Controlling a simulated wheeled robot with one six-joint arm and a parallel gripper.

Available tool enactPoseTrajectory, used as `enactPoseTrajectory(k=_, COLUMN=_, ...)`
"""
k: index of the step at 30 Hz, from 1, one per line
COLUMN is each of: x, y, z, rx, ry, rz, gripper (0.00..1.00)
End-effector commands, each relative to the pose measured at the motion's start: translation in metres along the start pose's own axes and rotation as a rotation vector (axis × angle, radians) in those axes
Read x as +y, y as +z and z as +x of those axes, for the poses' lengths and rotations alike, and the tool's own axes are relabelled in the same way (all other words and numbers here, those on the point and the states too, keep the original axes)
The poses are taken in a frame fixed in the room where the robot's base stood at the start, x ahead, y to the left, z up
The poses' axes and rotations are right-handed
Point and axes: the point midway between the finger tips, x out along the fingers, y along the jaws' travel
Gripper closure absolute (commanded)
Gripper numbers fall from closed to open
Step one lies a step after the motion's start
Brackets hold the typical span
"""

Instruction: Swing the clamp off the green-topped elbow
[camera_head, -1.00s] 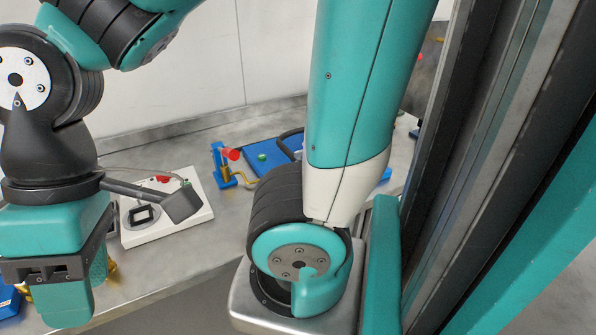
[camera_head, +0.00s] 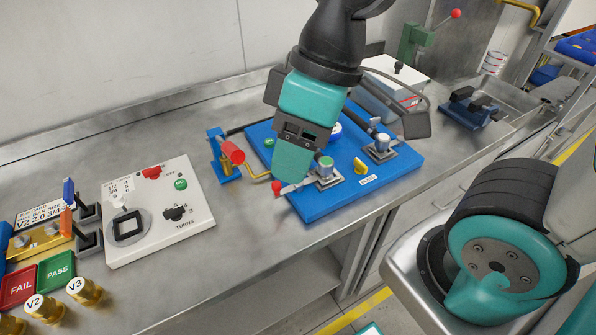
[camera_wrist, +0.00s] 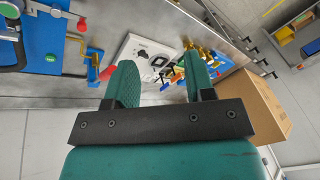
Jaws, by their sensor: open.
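The green-topped elbow (camera_head: 326,165) stands on the blue board (camera_head: 350,190) in the head view. The clamp (camera_head: 302,184) runs left from its base, ending in a red knob (camera_head: 277,187) near the board's front left edge. My gripper (camera_head: 290,172) hangs just above and beside the clamp and hides part of the board. In the wrist view its two fingers (camera_wrist: 160,80) are apart with nothing between them. The red knob (camera_wrist: 82,25) shows there at upper left, outside the fingers. The elbow is cut off at that view's left edge.
A red-handled blue valve stand (camera_head: 224,157) is left of the board. A white panel (camera_head: 160,210) lies further left. A second elbow (camera_head: 381,143) and a yellow valve (camera_head: 360,166) are on the board. Bare bench lies behind the white panel.

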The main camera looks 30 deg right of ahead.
Motion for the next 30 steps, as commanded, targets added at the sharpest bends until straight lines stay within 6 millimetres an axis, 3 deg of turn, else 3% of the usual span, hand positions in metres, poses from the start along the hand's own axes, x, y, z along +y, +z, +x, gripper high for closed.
enactPoseTrajectory(k=9, x=0.089, y=-0.046, z=0.022, rx=-0.171, ry=0.069, rz=-0.827, gripper=0.51)
enactPoseTrajectory(k=15, x=0.135, y=-0.065, z=0.038, rx=-0.295, ry=0.037, rz=-1.284, gripper=0.51)
enactPoseTrajectory(k=21, x=0.156, y=-0.071, z=0.047, rx=-0.357, ry=-0.002, rz=-1.509, gripper=0.51)
enactPoseTrajectory(k=26, x=0.162, y=-0.07, z=0.058, rx=-0.367, ry=-0.013, rz=-1.548, gripper=0.51)
enactPoseTrajectory(k=30, x=0.166, y=-0.063, z=0.081, rx=-0.367, ry=-0.017, rz=-1.546, gripper=0.51)
